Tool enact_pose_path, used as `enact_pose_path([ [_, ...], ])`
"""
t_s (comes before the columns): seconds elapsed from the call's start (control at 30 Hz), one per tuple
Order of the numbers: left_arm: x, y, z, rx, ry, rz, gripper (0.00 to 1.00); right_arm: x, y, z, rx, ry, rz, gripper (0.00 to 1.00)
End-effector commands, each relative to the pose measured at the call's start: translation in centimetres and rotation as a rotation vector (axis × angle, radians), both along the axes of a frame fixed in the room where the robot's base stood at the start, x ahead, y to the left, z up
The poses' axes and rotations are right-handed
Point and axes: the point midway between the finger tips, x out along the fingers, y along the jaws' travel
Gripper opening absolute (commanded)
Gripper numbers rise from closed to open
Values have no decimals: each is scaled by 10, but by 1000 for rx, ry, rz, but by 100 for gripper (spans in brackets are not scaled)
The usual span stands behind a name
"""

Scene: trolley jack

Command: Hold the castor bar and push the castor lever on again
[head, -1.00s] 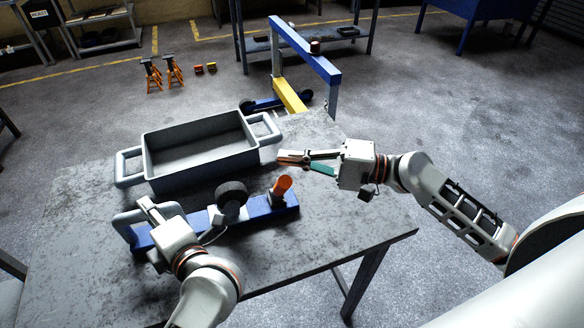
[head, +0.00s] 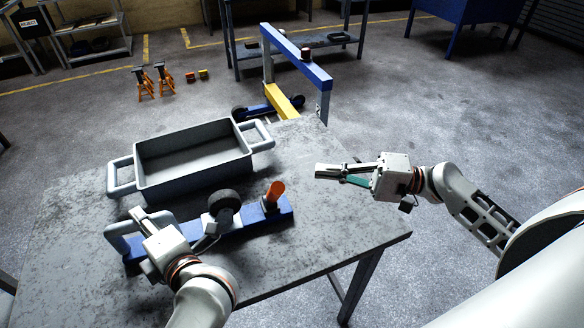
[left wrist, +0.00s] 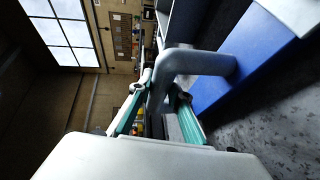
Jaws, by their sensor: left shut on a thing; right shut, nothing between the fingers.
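The castor bar (head: 249,223) is a blue bar lying on the table, with a grey loop handle (head: 112,240) at its left end and a black wheel (head: 224,204) near its middle. The orange castor lever (head: 274,194) stands up, tilted, near the bar's right end. My left gripper (head: 137,217) is shut on the grey handle, which also shows between its fingers in the left wrist view (left wrist: 190,62). My right gripper (head: 318,171) is shut and empty, above the table to the right of the lever and apart from it.
A grey tray (head: 196,183) with two side handles stands on the table (head: 345,235) behind the bar. The table's right part is clear. Beyond the table stand a blue and yellow hoist (head: 297,57) and orange jack stands (head: 152,80) on the floor.

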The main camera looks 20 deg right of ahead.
Motion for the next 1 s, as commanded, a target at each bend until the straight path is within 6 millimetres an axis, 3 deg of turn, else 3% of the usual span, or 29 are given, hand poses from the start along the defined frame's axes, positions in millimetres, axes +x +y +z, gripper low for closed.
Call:
enact_pose_path([
  [0.23, -1, 0, -4, -3, 8, 2, 0, 0, 0, 0, 0, 0, 0, 0],
  [0.27, -1, 0, -4, -3, 8, 2, 23, 0, 0, 0, 0, 0, 0, 0],
  [0.3, -1, 0, -4, -3, 8, 2, 34, 0, 0, 0, 0, 0, 0, 0],
  [0.33, -1, 0, -4, -3, 7, 2, 38, 0, 0, 0, 0, 0, 0, 0],
  [0.73, -3, -2, -1, -2, 4, -1, 38, 0, 0, 0, 0, 0, 0, 0],
  [1.0, -34, -16, 4, -4, 5, -1, 38, 0, 0, 0, 0, 0, 0, 0],
])
